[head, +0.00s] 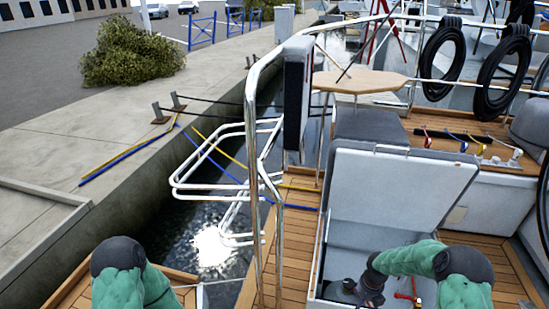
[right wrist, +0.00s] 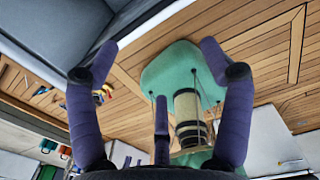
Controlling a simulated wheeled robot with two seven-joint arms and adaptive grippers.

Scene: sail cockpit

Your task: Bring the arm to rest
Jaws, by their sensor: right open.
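My right arm (head: 405,261) has a green sleeve and reaches from the bottom right over the open locker (head: 338,259). The dark right gripper (head: 369,288) hangs at its end, within the locker's outline. In the right wrist view the purple fingers of the right gripper (right wrist: 157,50) are spread wide, with nothing held between them. Behind them lie the wooden deck (right wrist: 255,65) and my own green base and column. My left arm (head: 130,280) shows only as a green and black part at the bottom left; its gripper is out of frame.
The raised white lid (head: 400,190) stands behind the right arm. A steel rail (head: 253,190) rises between the arms. Inside the locker are a small dark item (head: 348,285) and a red item (head: 408,296). A wooden table (head: 360,82) and winch-side controls (head: 470,145) are farther back.

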